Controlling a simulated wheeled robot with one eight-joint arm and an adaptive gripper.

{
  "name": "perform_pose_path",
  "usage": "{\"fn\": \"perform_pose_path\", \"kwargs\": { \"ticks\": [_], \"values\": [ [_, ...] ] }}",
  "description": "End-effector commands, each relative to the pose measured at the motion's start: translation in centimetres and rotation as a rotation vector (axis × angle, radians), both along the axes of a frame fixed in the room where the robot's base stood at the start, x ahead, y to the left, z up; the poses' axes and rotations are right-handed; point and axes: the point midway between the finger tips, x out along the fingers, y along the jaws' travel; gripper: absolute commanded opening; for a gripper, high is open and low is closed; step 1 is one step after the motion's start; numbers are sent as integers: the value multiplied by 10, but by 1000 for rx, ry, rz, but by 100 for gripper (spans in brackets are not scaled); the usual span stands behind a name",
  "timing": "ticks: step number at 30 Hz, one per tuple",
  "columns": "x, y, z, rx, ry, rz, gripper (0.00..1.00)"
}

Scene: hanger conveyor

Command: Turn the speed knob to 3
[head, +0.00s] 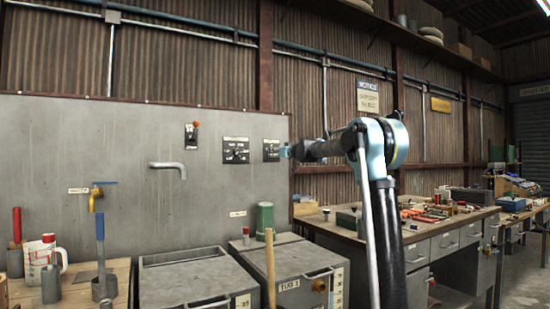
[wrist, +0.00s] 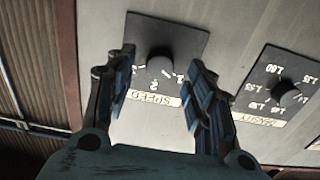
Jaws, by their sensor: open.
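The speed knob (wrist: 160,63) is a round dark knob on a black dial plate (wrist: 184,45) marked SPEED, which appears upside down in the wrist view. A 2 shows beside the knob. The knob's pointer is too dark to read, and the fingers hide part of the scale. In the head view the speed dial (head: 271,150) is the right one of two black plates on the grey panel. My gripper (wrist: 161,66) is open, with one finger on each side of the knob and a gap to it on both sides. In the head view my gripper (head: 285,151) is at that dial.
A second black dial with its own knob (wrist: 289,96) sits close beside the speed dial. Grey tanks (head: 185,257) and a workbench (head: 430,243) stand below.

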Motion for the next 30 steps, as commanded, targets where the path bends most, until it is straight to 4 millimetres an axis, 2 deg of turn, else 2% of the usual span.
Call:
{"fn": "perform_pose_path", "kwargs": {
  "ticks": [7, 19, 25, 30],
  "values": [
    [18, 12, 0, 0, 0, 0, 49],
    [22, 14, 0, 0, 0, -1, 49],
    [22, 14, 0, 0, 0, -1, 5],
    [22, 14, 0, 2, 1, -1, 4]
  ]
}}
